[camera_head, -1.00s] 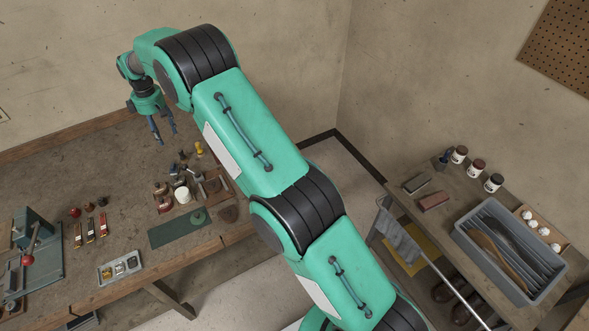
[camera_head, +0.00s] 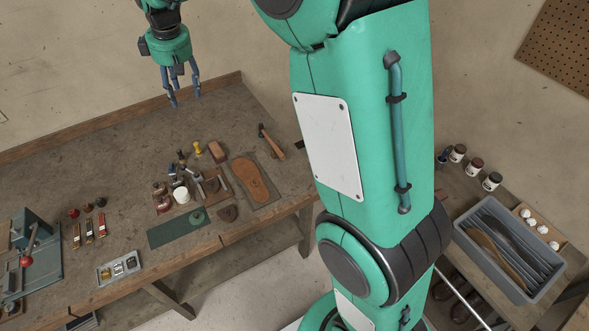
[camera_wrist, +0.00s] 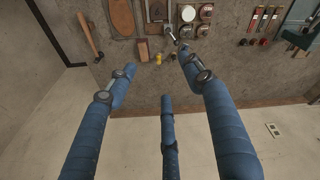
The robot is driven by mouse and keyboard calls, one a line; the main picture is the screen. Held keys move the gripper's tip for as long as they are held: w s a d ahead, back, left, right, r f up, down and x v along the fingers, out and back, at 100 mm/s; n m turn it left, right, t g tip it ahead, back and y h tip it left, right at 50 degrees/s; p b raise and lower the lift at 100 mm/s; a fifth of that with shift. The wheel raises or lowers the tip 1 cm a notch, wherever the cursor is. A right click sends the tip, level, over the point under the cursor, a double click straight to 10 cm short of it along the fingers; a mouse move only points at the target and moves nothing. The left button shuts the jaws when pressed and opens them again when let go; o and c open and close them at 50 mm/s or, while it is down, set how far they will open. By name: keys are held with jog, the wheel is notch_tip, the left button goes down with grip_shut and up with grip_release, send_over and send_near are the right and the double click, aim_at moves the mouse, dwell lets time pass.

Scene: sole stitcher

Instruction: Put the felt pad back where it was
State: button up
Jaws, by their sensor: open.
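My gripper (camera_head: 186,99) hangs over the back of the bench, well behind and above the pad. Its three blue fingers are spread apart with nothing between them, and they also show open in the wrist view (camera_wrist: 157,70). The pad is not visible in the wrist view.
A shoe sole (camera_head: 249,182) and a hammer (camera_head: 271,141) lie on the bench right of clustered bottles and tools. A small grey tray (camera_head: 119,267) and a green press (camera_head: 38,250) stand left. The back of the bench is clear. A side table holds a grey bin (camera_head: 511,251).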

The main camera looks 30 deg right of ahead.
jog(key=s+d+r+m+t, duration=0.15)
jog(key=s+d+r, duration=0.25)
jog(key=s, duration=0.7)
jog(key=s+d+r+m, duration=0.2)
jog(key=s+d+r, duration=0.15)
jog(key=s, duration=0.75)
jog(key=s+d+f+m+t, duration=0.1)
jog(key=s+f+m, duration=0.1)
jog(key=s, duration=0.9)
jog(key=s+d+f+m, duration=0.2)
jog(key=s, duration=0.9)
jog(key=shift+d+f+t, duration=0.2)
jog(key=shift+d+t, duration=0.1)
jog(key=shift+t, duration=0.05)
notch_tip(320, 180, down, 8)
jog(key=b, duration=0.8)
